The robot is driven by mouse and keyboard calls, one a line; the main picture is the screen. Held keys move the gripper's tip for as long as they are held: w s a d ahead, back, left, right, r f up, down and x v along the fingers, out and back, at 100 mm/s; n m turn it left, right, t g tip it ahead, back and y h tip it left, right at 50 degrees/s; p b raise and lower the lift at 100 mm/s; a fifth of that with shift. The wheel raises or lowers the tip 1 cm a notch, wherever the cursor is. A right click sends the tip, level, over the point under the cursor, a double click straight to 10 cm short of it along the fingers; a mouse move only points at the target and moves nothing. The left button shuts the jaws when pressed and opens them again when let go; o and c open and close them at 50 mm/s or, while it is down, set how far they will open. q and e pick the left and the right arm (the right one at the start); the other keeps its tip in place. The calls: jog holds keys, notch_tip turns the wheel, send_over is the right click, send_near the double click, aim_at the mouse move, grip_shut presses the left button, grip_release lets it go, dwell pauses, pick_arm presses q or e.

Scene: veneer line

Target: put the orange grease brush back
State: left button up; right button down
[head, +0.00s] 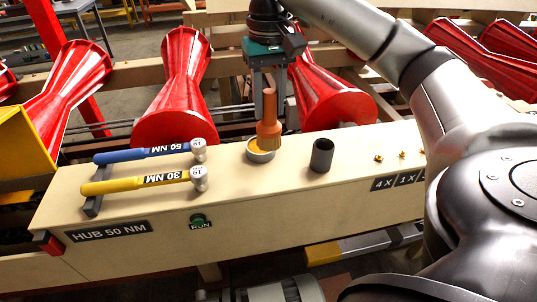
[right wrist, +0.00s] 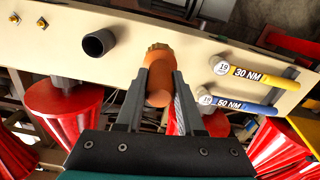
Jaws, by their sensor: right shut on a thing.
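The orange grease brush (head: 268,118) hangs upright, bristles down, in my right gripper (head: 269,90). The gripper is shut on its handle. The brush's bristle end is over a small round tin (head: 260,154) with yellow-orange contents on the beige beam; I cannot tell whether the bristles touch the contents. In the right wrist view the brush (right wrist: 158,75) sits between the two fingers (right wrist: 158,85), and the tin is hidden there. My left gripper is not in view.
On the beam (head: 240,190) lie a blue torque wrench (head: 130,155) and a yellow torque wrench (head: 130,184), left of the tin. A dark socket (head: 321,155) stands to the right, with brass nuts (head: 402,154) beyond. Red rollers (head: 178,95) are behind.

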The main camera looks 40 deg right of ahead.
aim_at(270, 132)
notch_tip(270, 132, down, 7)
jog(key=shift+r+b, duration=0.1)
jog(key=shift+b, duration=0.2)
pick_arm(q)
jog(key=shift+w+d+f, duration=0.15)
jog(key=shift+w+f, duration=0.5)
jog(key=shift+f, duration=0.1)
pick_arm(e)
notch_tip(270, 132, down, 5)
jog(key=shift+f+b, duration=0.2)
jog(key=shift+b, duration=0.1)
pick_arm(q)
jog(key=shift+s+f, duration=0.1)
pick_arm(e)
jog(key=c, duration=0.5)
grip_release()
jog(key=shift+r, duration=0.1)
